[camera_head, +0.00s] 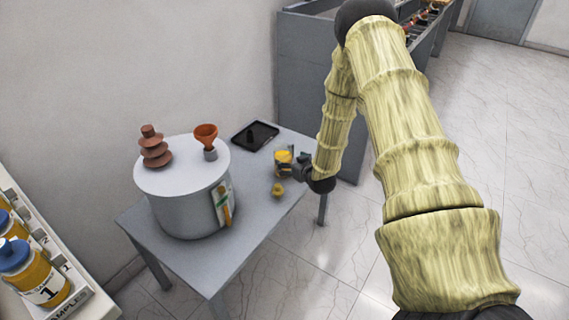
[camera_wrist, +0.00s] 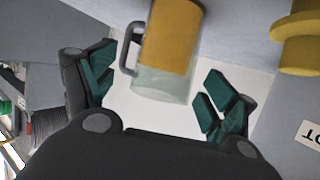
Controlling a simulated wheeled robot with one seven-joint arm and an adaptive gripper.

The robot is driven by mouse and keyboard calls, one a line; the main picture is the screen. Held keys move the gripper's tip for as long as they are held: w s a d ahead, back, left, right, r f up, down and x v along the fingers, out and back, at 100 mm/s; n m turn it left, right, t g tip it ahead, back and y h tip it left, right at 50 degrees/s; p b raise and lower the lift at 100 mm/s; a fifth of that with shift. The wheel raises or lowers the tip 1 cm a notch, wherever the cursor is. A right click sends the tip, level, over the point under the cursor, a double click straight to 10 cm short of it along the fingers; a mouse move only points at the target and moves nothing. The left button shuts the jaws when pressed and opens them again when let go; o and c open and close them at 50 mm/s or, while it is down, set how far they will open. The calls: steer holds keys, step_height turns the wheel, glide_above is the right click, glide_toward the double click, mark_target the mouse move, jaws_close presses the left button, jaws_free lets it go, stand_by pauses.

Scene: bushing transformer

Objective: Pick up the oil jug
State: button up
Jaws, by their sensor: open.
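The oil jug (camera_wrist: 172,42) is a clear jug with yellow-orange oil and a dark grey handle on its left side in the wrist view. In the head view the jug (camera_head: 283,157) stands near the right edge of the grey table (camera_head: 250,212). My gripper (camera_wrist: 157,92) is open, with teal finger pads on both sides of the jug and gaps between them and it. In the head view my gripper (camera_head: 299,165) is just right of the jug.
A grey transformer tank (camera_head: 185,208) with a brown bushing (camera_head: 154,147) and an orange funnel (camera_head: 207,138) stands left on the table. A black tray (camera_head: 254,136) lies behind. A small yellow part (camera_head: 277,189) stands close to the jug. Sample jars (camera_head: 35,275) fill a rack at lower left.

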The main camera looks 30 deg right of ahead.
steer(key=shift+a+f+x, duration=0.1)
steer(key=shift+f+x, duration=0.05)
steer(key=shift+x, duration=1.65)
steer(key=shift+a+f+x, duration=0.15)
steer(key=shift+x, duration=1.7)
steer(key=shift+s, duration=0.1)
steer(key=c, duration=1.2)
steer(key=shift+c, duration=0.9)
steer(key=shift+r, duration=0.15)
